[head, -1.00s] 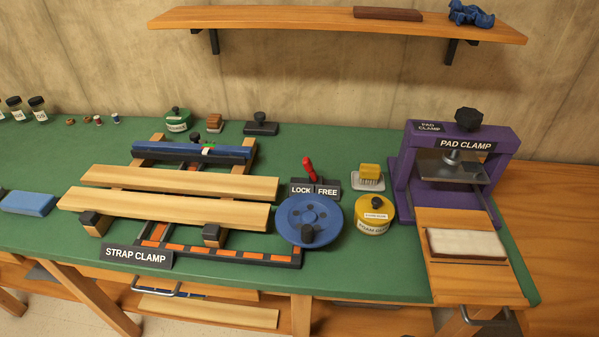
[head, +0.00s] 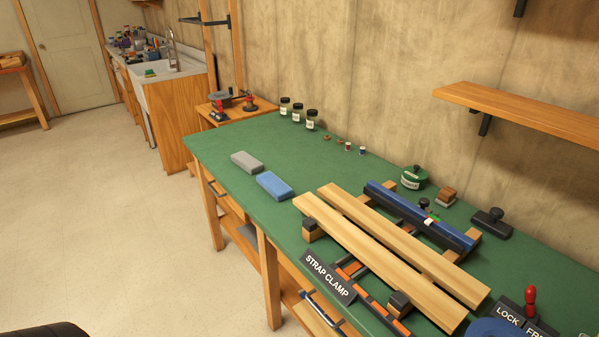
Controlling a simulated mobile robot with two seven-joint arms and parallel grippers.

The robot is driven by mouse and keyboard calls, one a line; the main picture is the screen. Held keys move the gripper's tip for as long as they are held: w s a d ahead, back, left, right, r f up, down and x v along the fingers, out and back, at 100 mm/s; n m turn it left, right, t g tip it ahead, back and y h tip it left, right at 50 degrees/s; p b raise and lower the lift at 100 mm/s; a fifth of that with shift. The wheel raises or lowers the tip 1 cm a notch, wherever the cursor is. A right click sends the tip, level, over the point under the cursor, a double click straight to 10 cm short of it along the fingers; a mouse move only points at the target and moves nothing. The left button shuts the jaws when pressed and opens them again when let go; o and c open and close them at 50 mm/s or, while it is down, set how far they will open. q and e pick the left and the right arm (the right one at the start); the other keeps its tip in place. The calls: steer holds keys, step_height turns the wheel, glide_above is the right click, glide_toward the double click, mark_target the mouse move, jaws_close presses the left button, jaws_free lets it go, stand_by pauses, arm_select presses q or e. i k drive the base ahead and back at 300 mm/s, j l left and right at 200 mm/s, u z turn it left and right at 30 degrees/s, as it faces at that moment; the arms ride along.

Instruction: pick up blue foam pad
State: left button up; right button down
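The blue foam pad (head: 275,186) lies flat on the green bench top, near its front edge, left of the strap clamp. A grey pad (head: 247,161) of similar shape lies just beyond it to the upper left, with a small gap between them. Nothing covers the blue pad. Neither of my grippers shows in the head view.
The strap clamp (head: 328,277) with two long wooden boards (head: 381,252) stands right of the pad. Several jars (head: 298,112) stand at the bench's far end. A sink cabinet (head: 183,112) is further back. Open floor (head: 110,220) lies left of the bench.

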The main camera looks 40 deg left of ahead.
mark_target(272, 185)
steer(key=u, duration=1.3)
steer(key=i+j+z, duration=0.1)
steer(key=j, duration=0.2)
steer(key=i+j+z, duration=0.2)
steer(key=i+j, duration=0.15)
steer(key=j, duration=0.3)
steer(key=i+j+z, duration=0.1)
steer(key=i+j, duration=0.2)
steer(key=i+j+z, duration=0.15)
steer(key=j, duration=0.4)
steer(key=i, duration=0.1)
